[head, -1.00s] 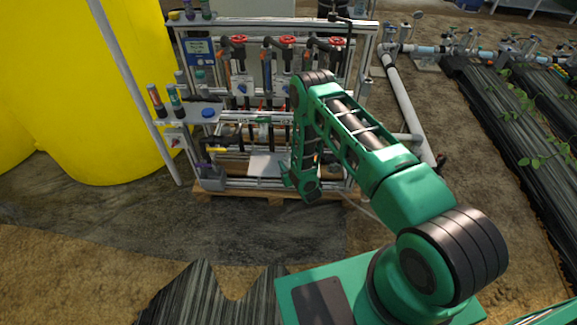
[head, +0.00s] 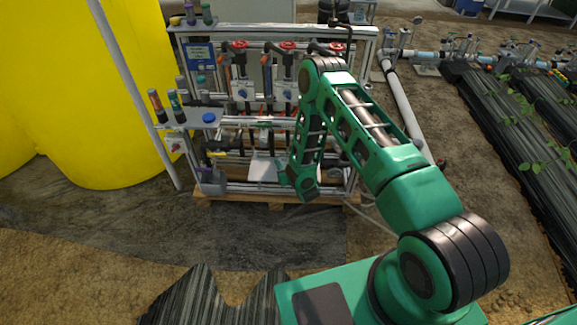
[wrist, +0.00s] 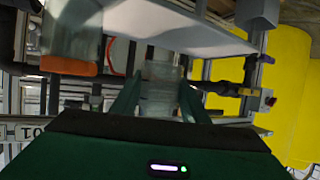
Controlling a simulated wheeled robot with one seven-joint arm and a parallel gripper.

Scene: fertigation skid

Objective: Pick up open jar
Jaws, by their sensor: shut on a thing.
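In the wrist view a clear, translucent jar (wrist: 158,92) stands between the two green fingers of my gripper (wrist: 158,105). The fingers are shut on its sides. Its upper part looks open, but the rim is blurred. In the head view my gripper (head: 284,179) is low at the front of the skid, beside a white panel (head: 263,168). The jar itself cannot be made out there. A second clear jar (wrist: 72,32) with an orange lid (wrist: 68,66) is at the upper left of the wrist view, apart from my fingers.
The skid frame (head: 290,28) with red-handled valves (head: 238,45) and pipes rises behind my gripper. It stands on a wooden pallet (head: 235,199). A side shelf (head: 190,122) holds bottles and a blue lid (head: 208,118). A yellow tank (head: 100,100) is at left.

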